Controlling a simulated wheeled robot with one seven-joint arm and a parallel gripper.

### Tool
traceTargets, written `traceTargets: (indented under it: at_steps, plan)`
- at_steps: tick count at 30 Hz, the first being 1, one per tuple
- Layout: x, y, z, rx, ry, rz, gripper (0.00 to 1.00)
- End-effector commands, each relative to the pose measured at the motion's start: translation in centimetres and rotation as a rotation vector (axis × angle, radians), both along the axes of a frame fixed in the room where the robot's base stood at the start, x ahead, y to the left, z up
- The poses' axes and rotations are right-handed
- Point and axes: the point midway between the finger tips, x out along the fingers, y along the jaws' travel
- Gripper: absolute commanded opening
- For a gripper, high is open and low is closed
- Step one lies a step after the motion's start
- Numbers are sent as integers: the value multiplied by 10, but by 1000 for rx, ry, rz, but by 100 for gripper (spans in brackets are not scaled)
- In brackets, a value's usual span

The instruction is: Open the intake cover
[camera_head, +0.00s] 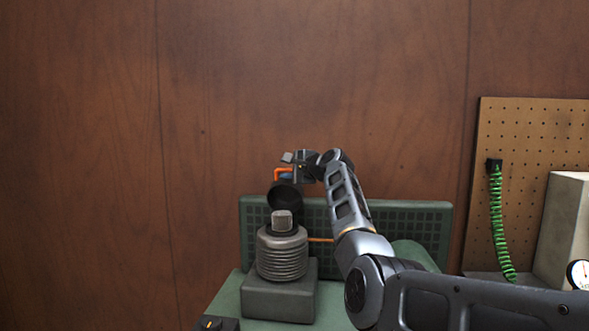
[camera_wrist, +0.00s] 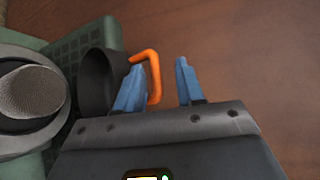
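The intake cover (camera_head: 284,196) is a black cup with an orange handle (camera_head: 277,174). In the head view it stands tipped up behind the grey finned housing (camera_head: 283,255), with a grey filter-like piece (camera_head: 282,221) bare in front. In the wrist view the cover (camera_wrist: 95,85) is at left, beside the round mesh piece (camera_wrist: 34,92) in its ring. My gripper (camera_wrist: 161,66) is open, blue fingers apart. The handle (camera_wrist: 154,72) shows between the fingers, nearer the left one; whether they touch is unclear. In the head view my gripper (camera_head: 287,173) is small and partly hidden.
The housing sits on a grey block (camera_head: 278,300) on the green mower body (camera_head: 228,296). A green grid panel (camera_head: 414,222) stands behind. A pegboard (camera_head: 535,130) with a green coiled hose (camera_head: 501,220) is at right. Open space lies above, before the wood wall.

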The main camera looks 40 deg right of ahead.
Motion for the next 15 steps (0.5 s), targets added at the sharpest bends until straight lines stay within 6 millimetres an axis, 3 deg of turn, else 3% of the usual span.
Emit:
traceTargets:
  at_steps: [15]
  plan:
    - [-60, 7, 10, -2, -3, 0, 38]
